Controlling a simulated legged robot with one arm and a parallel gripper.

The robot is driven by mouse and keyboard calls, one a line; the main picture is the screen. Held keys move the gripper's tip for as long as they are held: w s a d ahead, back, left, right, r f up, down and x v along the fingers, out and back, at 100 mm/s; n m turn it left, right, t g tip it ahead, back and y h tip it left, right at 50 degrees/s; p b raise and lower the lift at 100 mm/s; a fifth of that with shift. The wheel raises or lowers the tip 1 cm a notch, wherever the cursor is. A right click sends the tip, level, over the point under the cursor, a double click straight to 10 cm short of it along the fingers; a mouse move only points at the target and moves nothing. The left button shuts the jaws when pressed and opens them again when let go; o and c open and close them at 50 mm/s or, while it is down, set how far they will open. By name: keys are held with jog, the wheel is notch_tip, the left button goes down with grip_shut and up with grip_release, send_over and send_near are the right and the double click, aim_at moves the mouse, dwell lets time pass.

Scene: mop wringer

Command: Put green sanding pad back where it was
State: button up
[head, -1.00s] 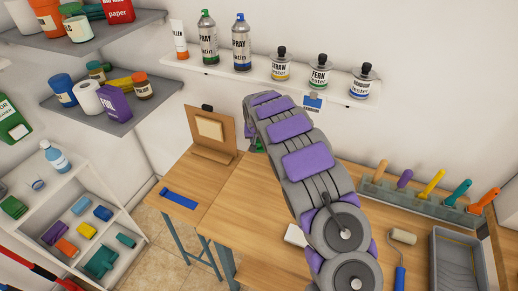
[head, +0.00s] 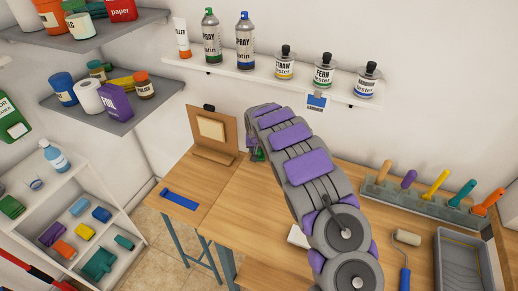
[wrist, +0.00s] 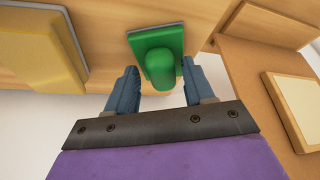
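The green sanding pad (wrist: 157,47) has a grey edge and a rounded green handle, and lies on a wooden surface in the wrist view. A bit of green, likely the same pad, shows beside the end of my arm in the head view (head: 258,155). My gripper (wrist: 160,80) has its two blue fingers apart, one on each side of the handle. Narrow gaps seem to show between fingers and handle, so it looks open around it. In the head view my arm mostly hides the gripper.
A yellow block with a grey edge (wrist: 38,50) is left of the pad in the wrist view. A wooden stand with a cream panel (head: 212,130) is left of my arm. A wall shelf (head: 290,88) with cans is behind it. A tray (head: 465,265) and roller (head: 405,238) lie right.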

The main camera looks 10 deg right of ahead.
jog(key=shift+o, duration=0.4)
jog(key=shift+d, duration=0.25)
jog(key=shift+d, duration=0.1)
jog(key=s+d+r+g+p, duration=0.1)
jog(key=s+r, duration=0.6)
jog(key=r, duration=0.2)
jog(key=s+d+r+p, duration=0.1)
jog(key=s+r, duration=0.6)
jog(key=r, duration=0.2)
jog(key=s+a+r+n+g, duration=0.1)
jog(key=s+r+g, duration=0.1)
jog(key=s, duration=2)
jog(key=s+a+r+n+g, duration=0.1)
jog(key=s+r+g, duration=0.2)
jog(key=s, duration=1.9)
jog(key=shift+s+r+y, duration=0.4)
jog(key=shift+r, duration=0.2)
jog(key=shift+a, duration=0.1)
